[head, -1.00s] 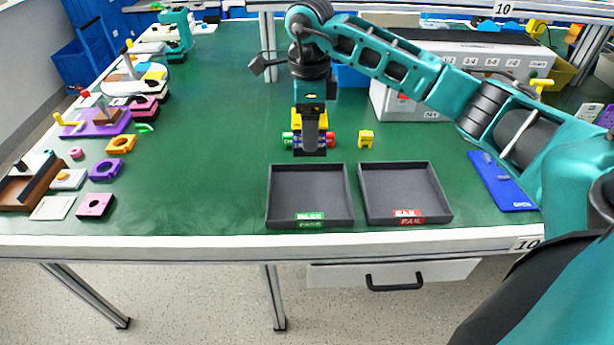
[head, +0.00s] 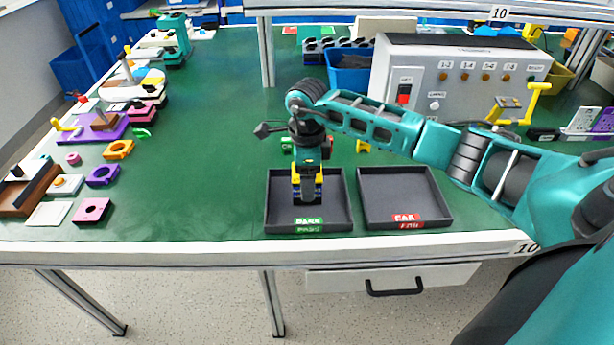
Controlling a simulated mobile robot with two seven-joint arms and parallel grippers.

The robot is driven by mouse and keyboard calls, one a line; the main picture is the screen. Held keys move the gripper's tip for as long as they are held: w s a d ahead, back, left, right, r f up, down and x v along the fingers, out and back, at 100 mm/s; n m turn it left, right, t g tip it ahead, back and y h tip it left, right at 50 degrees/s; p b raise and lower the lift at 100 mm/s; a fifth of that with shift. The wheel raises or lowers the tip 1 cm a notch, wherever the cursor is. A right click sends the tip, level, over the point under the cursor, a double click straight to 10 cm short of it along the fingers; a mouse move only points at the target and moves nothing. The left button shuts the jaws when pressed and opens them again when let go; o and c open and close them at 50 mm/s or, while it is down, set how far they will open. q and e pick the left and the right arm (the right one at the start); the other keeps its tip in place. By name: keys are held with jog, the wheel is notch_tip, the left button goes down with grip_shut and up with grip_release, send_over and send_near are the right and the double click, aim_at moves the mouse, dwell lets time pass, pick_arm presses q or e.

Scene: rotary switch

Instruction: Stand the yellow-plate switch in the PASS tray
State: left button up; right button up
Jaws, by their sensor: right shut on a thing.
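My right gripper (head: 308,194) points down over the PASS tray (head: 279,220), a dark tray with a green label. It is shut on the yellow-plate switch (head: 297,172), whose yellow parts show on both sides of the fingers, with some blue lower down. The fingers hide most of the switch, and I cannot tell whether its bottom touches the tray floor. My left gripper is not in view.
The FAIL tray (head: 432,205), with a red label, is empty just to the right. A small yellow part (head: 363,146) lies behind the trays. A grey control box (head: 460,85) stands at the back right. Plates and blocks crowd the left side.

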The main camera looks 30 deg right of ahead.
jog(key=shift+f, duration=0.2)
jog(key=o, duration=1.2)
jog(key=shift+r, duration=0.6)
notch_tip(320, 180, up, 11)
jog(key=shift+r, duration=0.15)
jog(key=shift+s, duration=0.1)
